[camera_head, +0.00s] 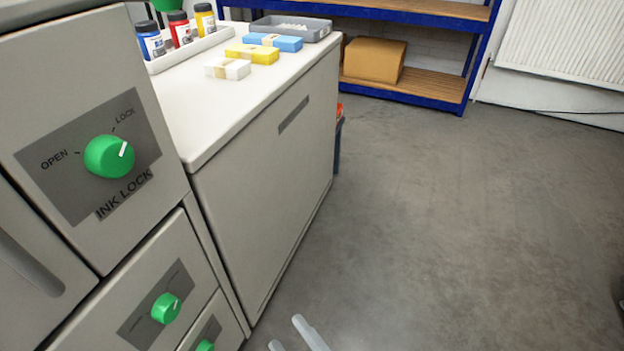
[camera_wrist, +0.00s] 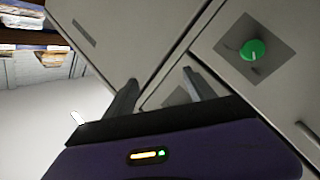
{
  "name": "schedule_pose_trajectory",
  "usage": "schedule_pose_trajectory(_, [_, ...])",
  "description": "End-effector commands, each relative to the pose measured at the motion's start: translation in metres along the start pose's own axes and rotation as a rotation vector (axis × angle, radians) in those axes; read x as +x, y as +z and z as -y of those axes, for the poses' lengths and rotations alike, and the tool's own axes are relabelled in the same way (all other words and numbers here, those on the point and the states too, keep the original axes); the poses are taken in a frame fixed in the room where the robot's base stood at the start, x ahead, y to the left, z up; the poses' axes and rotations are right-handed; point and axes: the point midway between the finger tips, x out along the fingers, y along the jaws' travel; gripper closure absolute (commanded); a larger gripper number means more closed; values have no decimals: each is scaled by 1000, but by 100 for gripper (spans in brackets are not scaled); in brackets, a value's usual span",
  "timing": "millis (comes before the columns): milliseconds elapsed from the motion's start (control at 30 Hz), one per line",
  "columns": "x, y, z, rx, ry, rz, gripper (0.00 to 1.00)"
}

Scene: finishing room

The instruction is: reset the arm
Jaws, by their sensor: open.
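My gripper (camera_head: 296,334) shows at the bottom edge of the head view, its two fingers apart. It is in front of the pale cabinet, low and right of the green knobs, touching nothing that I can see. In the wrist view my gripper (camera_wrist: 160,80) is open, with nothing between the fingers and the cabinet front beyond them.
A green INK LOCK knob (camera_head: 109,156) has its white mark pointing up and right. A smaller green knob (camera_head: 166,308) sits below. The white counter (camera_head: 200,127) holds bottles, boxes and a grey tray (camera_head: 290,29). Blue shelving (camera_head: 483,50) stands behind. The grey floor (camera_head: 450,220) is clear.

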Motion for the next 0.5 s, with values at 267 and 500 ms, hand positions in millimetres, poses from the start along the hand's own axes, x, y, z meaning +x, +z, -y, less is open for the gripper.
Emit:
schedule_pose_trajectory(267, [-114, -1, -75, 366, 207, 219, 36])
schedule_pose_trajectory(500, [-201, -25, -121, 630, 351, 367, 36])
